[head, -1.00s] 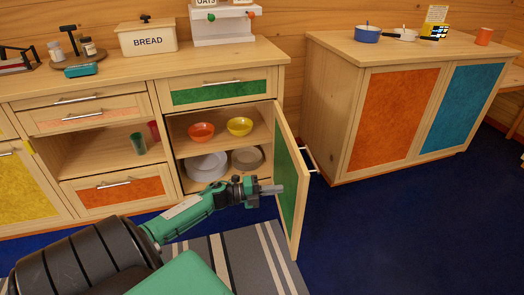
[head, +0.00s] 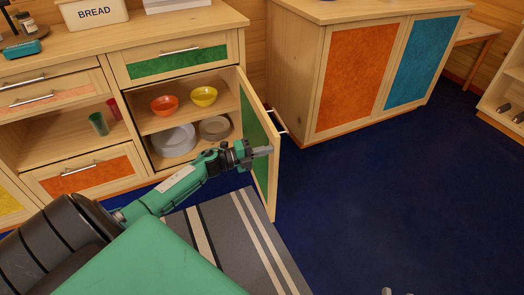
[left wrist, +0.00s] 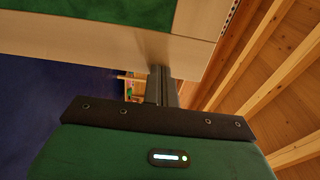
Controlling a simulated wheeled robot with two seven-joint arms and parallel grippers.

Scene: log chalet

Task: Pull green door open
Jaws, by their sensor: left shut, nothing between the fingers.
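The green door (head: 272,172) stands open on the lower cabinet, hinged at its right side. Its green panel faces the cabinet's inside, and its white handle (head: 277,122) is on the far face. My left gripper (head: 264,151) is shut and empty, with its fingertips at the inner face of the door. I cannot tell whether they touch it. In the left wrist view the shut fingers (left wrist: 161,85) point toward the pale door frame, with green panel (left wrist: 100,12) above. Small grey tips of what looks like my right gripper (head: 397,292) show at the bottom edge.
Orange bowl (head: 164,106), yellow bowl (head: 204,96) and plates (head: 173,140) sit inside the open cabinet. A cabinet with orange (head: 350,75) and blue doors stands at the right. A striped rug (head: 225,240) lies below the door. Blue floor (head: 390,190) to the right is clear.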

